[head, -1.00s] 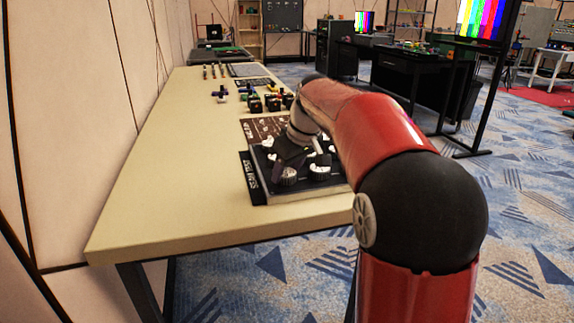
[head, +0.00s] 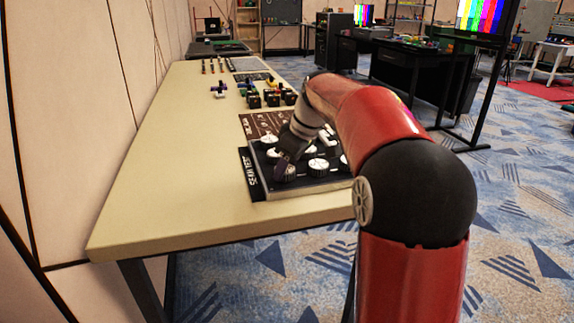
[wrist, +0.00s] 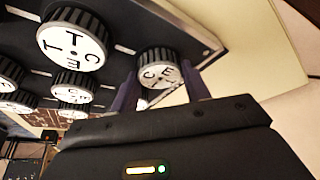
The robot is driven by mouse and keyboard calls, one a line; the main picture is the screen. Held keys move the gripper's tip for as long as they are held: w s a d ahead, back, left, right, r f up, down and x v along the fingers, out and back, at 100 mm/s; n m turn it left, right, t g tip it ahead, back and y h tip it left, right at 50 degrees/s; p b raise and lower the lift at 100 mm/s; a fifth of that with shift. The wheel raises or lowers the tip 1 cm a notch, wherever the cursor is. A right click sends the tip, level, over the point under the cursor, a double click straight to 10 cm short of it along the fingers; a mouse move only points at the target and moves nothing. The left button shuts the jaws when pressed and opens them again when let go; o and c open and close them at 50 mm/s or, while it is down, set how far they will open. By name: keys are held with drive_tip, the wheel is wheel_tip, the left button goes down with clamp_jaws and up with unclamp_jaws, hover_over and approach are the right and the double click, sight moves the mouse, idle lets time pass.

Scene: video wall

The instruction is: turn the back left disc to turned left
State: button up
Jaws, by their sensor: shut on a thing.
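A dark panel (head: 312,187) with several round white-faced, black-ridged discs lies on the long table. My gripper (wrist: 160,90) is shut on one disc (wrist: 158,72) at a corner of the panel, with a dark purple finger at each side of its rim. In the head view this appears to be the near left disc (head: 285,173), partly covered by my gripper. Its face shows letters, including C and E, partly hidden by the fingers. A larger-looking lettered disc (wrist: 72,40) is beside it in the wrist view, untouched. More discs show at the wrist view's left.
A dark label strip (head: 251,174) lies along the panel's left side, and a brown printed sheet (head: 262,124) lies behind it. Small coloured items (head: 272,93) stand farther back. The left of the tabletop (head: 170,190) is clear.

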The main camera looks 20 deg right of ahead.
drive_tip(key=o, duration=1)
drive_tip(key=v, duration=0.8)
drive_tip(key=shift+a, duration=0.1)
drive_tip(key=s+a+f+m+t+h, duration=0.1)
drive_tip(key=s+a+m, duration=0.1)
drive_tip(key=s, duration=0.5)
drive_tip(key=s+a+f+m+h, duration=0.1)
drive_tip(key=s+a+f+m, duration=0.1)
drive_tip(key=s, duration=0.5)
drive_tip(key=s+f+m+t+h, duration=0.1)
drive_tip(key=s+f+m, duration=0.4)
drive_tip(key=s+f, duration=0.6)
drive_tip(key=s, duration=0.3)
drive_tip(key=shift+s, duration=0.3)
